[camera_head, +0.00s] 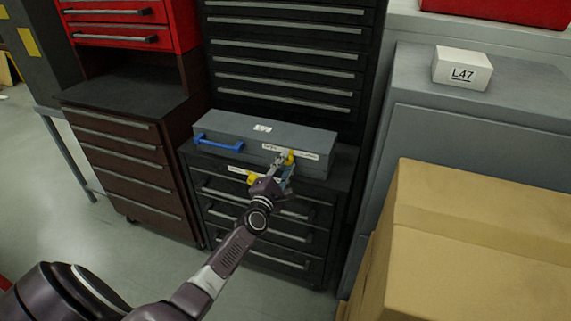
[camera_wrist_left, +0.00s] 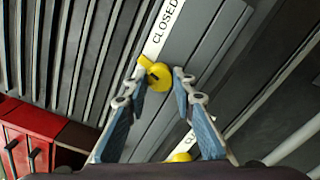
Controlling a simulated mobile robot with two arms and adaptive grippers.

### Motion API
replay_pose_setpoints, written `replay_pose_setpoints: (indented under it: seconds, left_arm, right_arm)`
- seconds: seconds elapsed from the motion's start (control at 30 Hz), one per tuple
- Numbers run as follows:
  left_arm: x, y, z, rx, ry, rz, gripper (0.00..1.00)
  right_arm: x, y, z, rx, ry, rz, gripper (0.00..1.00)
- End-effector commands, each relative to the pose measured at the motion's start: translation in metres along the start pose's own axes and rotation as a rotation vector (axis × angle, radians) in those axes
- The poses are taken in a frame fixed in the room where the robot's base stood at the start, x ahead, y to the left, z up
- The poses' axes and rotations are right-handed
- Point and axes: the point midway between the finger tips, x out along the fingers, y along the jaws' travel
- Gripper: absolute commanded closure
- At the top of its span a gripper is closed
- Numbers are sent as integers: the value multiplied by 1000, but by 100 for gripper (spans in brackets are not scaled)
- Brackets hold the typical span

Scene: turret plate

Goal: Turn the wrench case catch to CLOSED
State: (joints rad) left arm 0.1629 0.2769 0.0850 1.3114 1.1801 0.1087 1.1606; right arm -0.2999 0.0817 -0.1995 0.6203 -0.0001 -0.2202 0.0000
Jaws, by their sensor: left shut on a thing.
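The grey wrench case (camera_head: 225,125) lies on a black drawer cabinet. Its round yellow catch (camera_wrist_left: 158,78) sits on the case front between my left gripper's fingertips, and also shows in the head view (camera_head: 290,157). The catch's short yellow tab points to the white CLOSED label (camera_wrist_left: 164,27). My left gripper (camera_wrist_left: 160,73) is shut on the catch, with one finger on each side of it. A second white label (camera_wrist_left: 188,138), its text cut off by a finger, and another yellow part (camera_wrist_left: 180,157) show nearer my wrist. My right gripper is in neither view.
A blue handle (camera_head: 217,144) sticks out at the case's left. A cardboard box (camera_head: 480,240) stands at the right, and a white box marked L47 (camera_head: 462,68) rests on a grey surface. A brown drawer cabinet (camera_head: 125,150) stands left. Floor is open at lower left.

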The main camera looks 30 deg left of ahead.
Motion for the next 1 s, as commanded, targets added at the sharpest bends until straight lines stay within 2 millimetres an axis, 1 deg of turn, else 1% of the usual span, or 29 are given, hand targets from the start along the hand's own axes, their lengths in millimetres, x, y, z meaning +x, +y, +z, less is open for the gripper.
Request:
replay_pose_setpoints:
  seconds: [0.2,0.5,0.7,1.0]
  left_arm:
    - [0,-1,0,197,1,-3,100]
    - [0,-1,0,404,0,-3,100]
    - [0,-2,0,483,0,-3,100]
    - [0,-2,0,525,0,-4,100]
  right_arm:
    - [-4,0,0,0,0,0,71]
    - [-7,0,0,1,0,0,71]
    - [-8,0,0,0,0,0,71]
    - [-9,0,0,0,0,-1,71]
